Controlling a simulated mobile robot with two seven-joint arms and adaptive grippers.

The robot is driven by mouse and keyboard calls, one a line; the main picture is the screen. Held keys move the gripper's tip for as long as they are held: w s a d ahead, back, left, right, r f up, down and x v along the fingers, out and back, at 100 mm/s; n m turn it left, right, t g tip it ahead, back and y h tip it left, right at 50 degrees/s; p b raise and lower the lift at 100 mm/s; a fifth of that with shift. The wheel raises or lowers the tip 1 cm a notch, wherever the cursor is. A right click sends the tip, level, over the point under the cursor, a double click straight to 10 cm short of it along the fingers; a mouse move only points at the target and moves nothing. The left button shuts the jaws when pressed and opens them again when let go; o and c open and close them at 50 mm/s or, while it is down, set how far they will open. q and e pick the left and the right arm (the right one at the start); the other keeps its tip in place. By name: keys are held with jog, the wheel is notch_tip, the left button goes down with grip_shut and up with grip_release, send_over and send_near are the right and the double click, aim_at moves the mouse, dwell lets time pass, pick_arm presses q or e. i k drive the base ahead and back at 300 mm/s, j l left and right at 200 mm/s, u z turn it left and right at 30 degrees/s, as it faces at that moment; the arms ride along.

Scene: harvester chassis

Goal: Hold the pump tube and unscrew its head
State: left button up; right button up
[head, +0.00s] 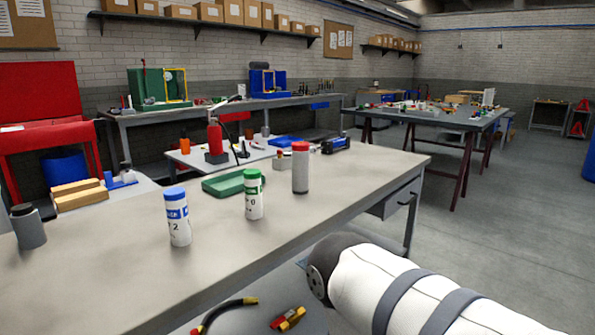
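Several capped cylinders stand upright on the grey workbench (330,205); I cannot tell which one is the pump tube. A grey cylinder with a red top (300,172) stands near the bench's middle. A white one with a green cap (254,198) and a white one with a blue cap (178,220) stand nearer, to its left. A grey cylinder with a dark top (29,230) is at the left edge. My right arm comes in at the lower right, below the bench edge. Neither gripper shows in view, and nothing is seen held.
A green tray (228,182) lies behind the white cylinders. Wooden blocks (78,194) sit at the left. A black hose (225,309) and a red and yellow part (289,318) lie on a lower surface in front. The bench's right end is fairly clear.

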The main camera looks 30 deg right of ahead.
aim_at(300, 160)
jog(key=i+l, duration=0.15)
jog(key=l, duration=0.2)
jog(key=i+l, duration=0.1)
jog(key=l, duration=0.25)
jog(key=i+l, duration=0.15)
jog(key=l, duration=0.2)
jog(key=i+l, duration=0.15)
jog(key=l, duration=0.25)
